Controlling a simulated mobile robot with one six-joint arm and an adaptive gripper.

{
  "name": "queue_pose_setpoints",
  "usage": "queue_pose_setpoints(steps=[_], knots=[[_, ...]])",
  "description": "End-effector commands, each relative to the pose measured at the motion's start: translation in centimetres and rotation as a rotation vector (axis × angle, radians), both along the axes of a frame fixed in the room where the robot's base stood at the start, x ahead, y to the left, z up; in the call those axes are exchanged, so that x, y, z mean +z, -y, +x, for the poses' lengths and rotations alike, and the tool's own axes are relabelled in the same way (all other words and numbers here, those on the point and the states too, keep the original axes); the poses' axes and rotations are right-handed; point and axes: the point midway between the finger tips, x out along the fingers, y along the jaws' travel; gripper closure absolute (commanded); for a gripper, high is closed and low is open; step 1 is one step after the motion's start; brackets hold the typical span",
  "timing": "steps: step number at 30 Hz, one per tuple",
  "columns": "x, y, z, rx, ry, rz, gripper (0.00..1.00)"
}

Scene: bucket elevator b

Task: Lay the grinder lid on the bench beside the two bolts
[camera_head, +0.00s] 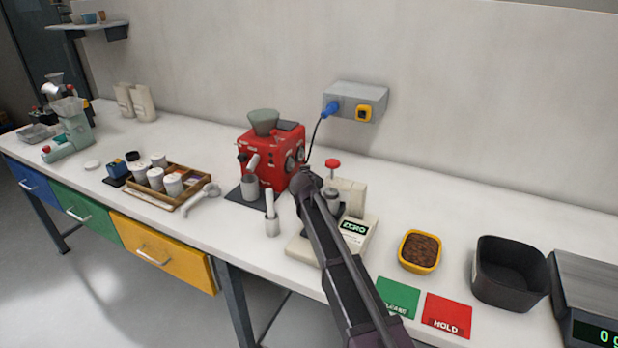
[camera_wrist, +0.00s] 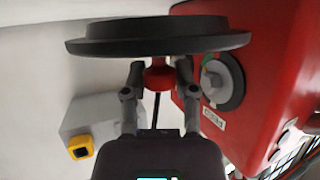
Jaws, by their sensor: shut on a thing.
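In the wrist view, my gripper (camera_wrist: 158,76) is shut on the red knob of a dark round lid (camera_wrist: 158,38). The lid spans the top of that view, clear of the red grinder body (camera_wrist: 262,70) beside it. In the head view, the red grinder (camera_head: 287,145) stands on the white bench (camera_head: 140,215) with a grey-green hopper on top. My arm reaches up to the right of the grinder, and the lid and fingers cannot be made out there. I cannot make out the two bolts in either view.
A cream device with a ZERO display (camera_head: 355,228) and a red-topped part stands beside my arm. A grey cup (camera_head: 272,227), a wooden tray of jars (camera_head: 150,196), a yellow bowl (camera_head: 404,252) and a black bin (camera_head: 512,295) occupy the bench. A blue plug and cord hang behind.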

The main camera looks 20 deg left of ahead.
Motion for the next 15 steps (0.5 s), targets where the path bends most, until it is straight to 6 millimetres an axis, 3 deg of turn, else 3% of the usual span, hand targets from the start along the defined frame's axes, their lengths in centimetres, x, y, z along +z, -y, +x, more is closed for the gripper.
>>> queue_pose_setpoints(steps=[15], knots=[[-0.61,-0.04,-0.03,0.001,0.0,0.0,1.0]])
